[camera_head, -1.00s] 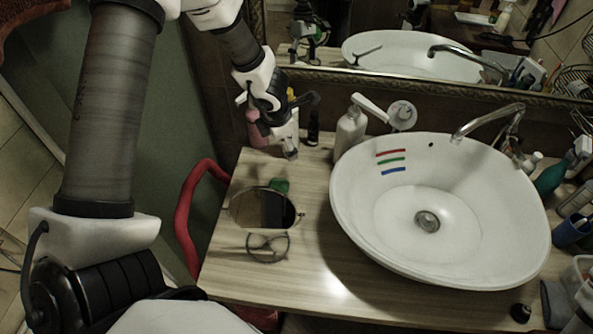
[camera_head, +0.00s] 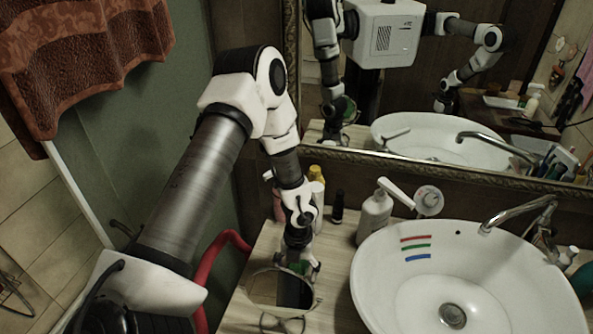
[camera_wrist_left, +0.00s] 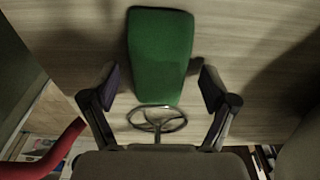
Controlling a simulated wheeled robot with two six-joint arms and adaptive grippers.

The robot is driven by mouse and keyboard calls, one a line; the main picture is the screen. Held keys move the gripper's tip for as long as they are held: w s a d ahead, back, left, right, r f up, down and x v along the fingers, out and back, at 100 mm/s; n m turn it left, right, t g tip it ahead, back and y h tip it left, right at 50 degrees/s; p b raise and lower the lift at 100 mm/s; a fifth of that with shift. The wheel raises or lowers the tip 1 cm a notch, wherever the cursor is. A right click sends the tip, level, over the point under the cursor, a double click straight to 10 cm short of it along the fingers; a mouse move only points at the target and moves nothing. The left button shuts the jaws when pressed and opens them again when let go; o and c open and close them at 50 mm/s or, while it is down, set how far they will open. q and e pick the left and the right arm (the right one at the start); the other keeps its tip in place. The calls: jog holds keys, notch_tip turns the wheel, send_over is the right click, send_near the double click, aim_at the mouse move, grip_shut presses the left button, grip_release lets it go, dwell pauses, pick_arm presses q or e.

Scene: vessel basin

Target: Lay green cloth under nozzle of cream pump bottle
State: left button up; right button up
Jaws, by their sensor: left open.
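The green cloth (camera_wrist_left: 160,50) lies on the wooden counter as a flat, folded-looking rectangle. In the wrist view it is ahead of the open fingers of my left gripper (camera_wrist_left: 160,76), its near end between their tips. No grip on it shows. In the head view my left gripper (camera_head: 303,270) is low over the counter and hides most of the cloth (camera_head: 295,267). The cream pump bottle (camera_head: 374,217) stands upright to the right, beside the basin, with a long pale nozzle (camera_head: 397,192) reaching right. My right gripper shows only as part of a mirror reflection.
A round mirror (camera_head: 265,289) and glasses (camera_head: 270,323) lie close in front of the cloth. A yellow-capped bottle (camera_head: 317,190), a pink bottle (camera_head: 279,203) and a dark bottle (camera_head: 338,207) stand behind. The white basin (camera_head: 400,290) is to the right.

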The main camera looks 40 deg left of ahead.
pick_arm(q)
jog(key=c, duration=1.1)
jog(key=shift+r, duration=0.15)
jog(key=shift+c, duration=0.2)
